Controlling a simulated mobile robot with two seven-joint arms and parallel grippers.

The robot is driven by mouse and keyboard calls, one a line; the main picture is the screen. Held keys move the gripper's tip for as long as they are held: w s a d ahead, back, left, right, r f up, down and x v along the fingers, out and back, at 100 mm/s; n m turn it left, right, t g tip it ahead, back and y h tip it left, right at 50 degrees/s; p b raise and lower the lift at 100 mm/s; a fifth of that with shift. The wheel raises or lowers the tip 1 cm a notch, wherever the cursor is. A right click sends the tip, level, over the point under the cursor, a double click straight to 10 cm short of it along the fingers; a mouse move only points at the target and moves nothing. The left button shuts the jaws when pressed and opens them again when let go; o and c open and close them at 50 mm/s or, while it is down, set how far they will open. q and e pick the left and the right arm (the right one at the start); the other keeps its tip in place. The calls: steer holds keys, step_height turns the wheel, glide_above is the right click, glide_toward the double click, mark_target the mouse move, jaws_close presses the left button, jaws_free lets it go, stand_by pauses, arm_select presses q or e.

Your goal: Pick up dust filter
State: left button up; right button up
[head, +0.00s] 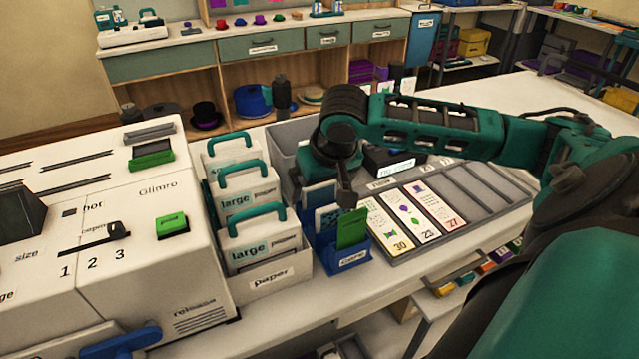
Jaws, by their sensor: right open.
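I cannot make out for certain which thing is the dust filter. A small blue holder (352,262) with a white label stands on the counter, right of the paper bin. A green flat piece (352,229) stands upright in it at the front, and white patterned pieces (327,218) stand behind. My right gripper (347,203) points down right above the holder, close to the green piece. It is open, and its fingers look narrow and dark from here. Whether it touches anything is unclear. My left gripper is not in view.
A large white machine (150,245) fills the left. A paper bin (270,283) holds several packs with teal handles. A grey tray (465,228) with printed cards lies to the right, and a grey bin (287,150) is behind. Shelves and drawers (280,42) line the back.

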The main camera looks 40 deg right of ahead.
steer(key=shift+w+f, duration=0.15)
steer(key=shift+f, duration=0.1)
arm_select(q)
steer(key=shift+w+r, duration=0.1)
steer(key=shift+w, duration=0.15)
arm_select(e)
steer(key=shift+c, duration=0.4)
steer(key=c, duration=0.6)
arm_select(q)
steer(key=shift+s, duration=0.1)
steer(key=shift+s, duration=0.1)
arm_select(e)
steer(key=shift+r, duration=0.15)
